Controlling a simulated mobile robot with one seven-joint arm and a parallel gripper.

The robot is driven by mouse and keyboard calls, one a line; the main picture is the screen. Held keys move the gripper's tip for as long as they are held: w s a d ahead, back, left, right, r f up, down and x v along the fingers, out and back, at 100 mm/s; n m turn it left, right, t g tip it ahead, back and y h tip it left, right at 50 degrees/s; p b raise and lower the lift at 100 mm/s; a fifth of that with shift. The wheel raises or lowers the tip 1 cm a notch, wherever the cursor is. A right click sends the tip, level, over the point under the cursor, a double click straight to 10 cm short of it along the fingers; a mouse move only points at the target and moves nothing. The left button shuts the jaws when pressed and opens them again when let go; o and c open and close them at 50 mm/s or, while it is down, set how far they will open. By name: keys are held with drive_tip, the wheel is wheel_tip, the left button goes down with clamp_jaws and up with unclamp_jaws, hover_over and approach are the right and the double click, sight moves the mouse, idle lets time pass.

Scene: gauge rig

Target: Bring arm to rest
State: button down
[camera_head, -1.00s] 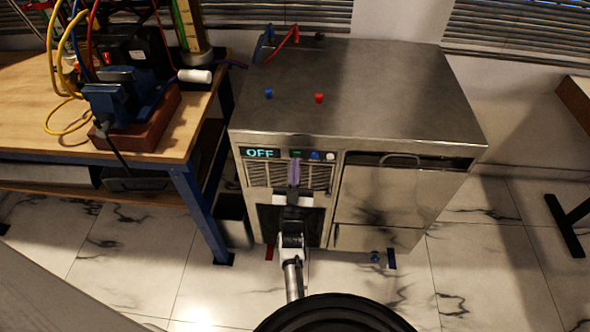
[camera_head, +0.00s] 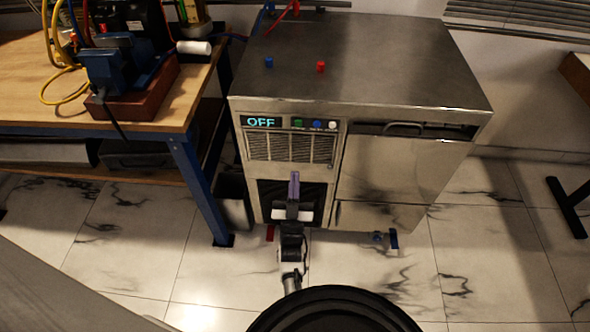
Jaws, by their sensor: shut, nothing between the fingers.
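My gripper (camera_head: 294,178) is in front of the lower left of a steel cabinet unit (camera_head: 370,75). Its purple fingers are together, with nothing held. They point toward the dark lower opening (camera_head: 268,194) of the cabinet, below the vent grille. I cannot tell the exact gap between the fingertips and the cabinet. My arm (camera_head: 291,255) runs up from the bottom middle of the view to the gripper.
The cabinet front has a display reading OFF (camera_head: 261,122), with green, blue and white buttons beside it. Blue (camera_head: 269,62) and red (camera_head: 320,66) caps stand on its top. A wooden workbench (camera_head: 190,85) with a blue vise (camera_head: 118,65) is at left. The tiled floor (camera_head: 480,250) at right is mostly clear.

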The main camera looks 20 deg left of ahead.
drive_tip(key=shift+s+f, duration=0.2)
drive_tip(key=shift+f, duration=0.2)
